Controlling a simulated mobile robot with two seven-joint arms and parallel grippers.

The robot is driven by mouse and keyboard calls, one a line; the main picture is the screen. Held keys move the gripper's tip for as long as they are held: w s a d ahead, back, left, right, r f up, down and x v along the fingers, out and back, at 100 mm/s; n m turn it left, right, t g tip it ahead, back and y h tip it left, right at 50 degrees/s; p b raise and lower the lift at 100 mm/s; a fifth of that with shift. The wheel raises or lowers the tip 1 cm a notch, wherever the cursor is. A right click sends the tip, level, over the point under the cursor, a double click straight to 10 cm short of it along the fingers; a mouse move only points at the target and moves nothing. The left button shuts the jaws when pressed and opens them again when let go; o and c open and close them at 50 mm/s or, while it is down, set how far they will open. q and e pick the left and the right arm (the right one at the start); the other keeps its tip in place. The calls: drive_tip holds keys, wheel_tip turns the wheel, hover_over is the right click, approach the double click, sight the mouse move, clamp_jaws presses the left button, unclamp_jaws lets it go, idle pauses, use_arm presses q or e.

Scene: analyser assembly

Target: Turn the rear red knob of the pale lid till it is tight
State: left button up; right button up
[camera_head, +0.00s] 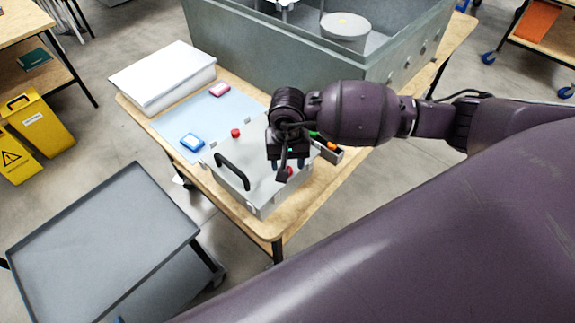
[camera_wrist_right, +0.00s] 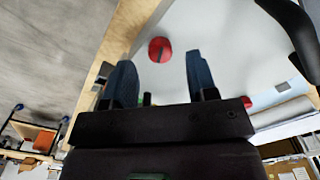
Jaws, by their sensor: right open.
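The pale lid (camera_head: 241,165) lies on a box on the wooden table and has a black handle (camera_head: 232,172). One red knob (camera_head: 235,132) stands at its upper left in the head view. A second red knob (camera_head: 287,172) is at the right, just by my right gripper (camera_head: 283,168) and partly covered by it. In the right wrist view this red knob (camera_wrist_right: 160,49) lies beyond the gap between the open blue fingers of my right gripper (camera_wrist_right: 160,72), apart from both fingers. Another red knob shows partly behind the gripper body (camera_wrist_right: 246,101). I cannot see my left gripper.
A white stack (camera_head: 163,78) and a large grey bin (camera_head: 270,62) stand behind. A grey cart (camera_head: 100,240) stands front left.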

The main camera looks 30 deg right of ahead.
drive_tip(key=shift+f, duration=1.5)
drive_tip(key=c, duration=0.9)
drive_tip(key=shift+w+f+m+b, duration=0.1)
drive_tip(key=shift+m+b, duration=0.4)
drive_tip(key=shift+b, duration=0.4)
drive_tip(key=shift+c, duration=0.2)
drive_tip(key=shift+m+b, duration=0.3)
drive_tip(key=shift+b, duration=0.05)
drive_tip(key=shift+m+b, duration=0.9)
drive_tip(key=shift+m, duration=0.8)
drive_tip(key=shift+r, duration=0.2)
drive_tip(key=o, duration=0.9)
